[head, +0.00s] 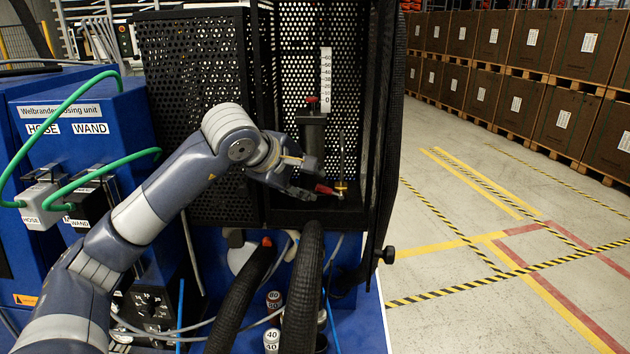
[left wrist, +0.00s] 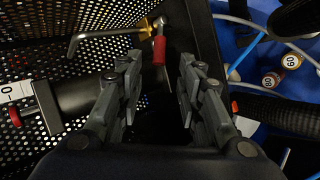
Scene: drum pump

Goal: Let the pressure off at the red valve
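The red valve handle (head: 325,189) is low inside the black perforated cage, beside a thin upright metal pipe with a brass fitting (head: 341,185). In the left wrist view the red handle (left wrist: 159,50) shows between and just beyond my fingertips, with the brass fitting (left wrist: 160,22) above it. My left gripper (head: 311,180) reaches into the cage from the left, close to the handle. In the left wrist view its two fingers (left wrist: 158,75) are spread apart with nothing between them. I cannot tell whether either finger touches the handle. My right gripper is not in view.
A dark cylinder (head: 312,133) with a white scale (head: 326,78) and red marker stands behind the gripper. The perforated cage wall (head: 195,80) and a black side post (head: 386,130) bound the space. Black hoses (head: 302,290) and numbered weights (head: 274,300) are below.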

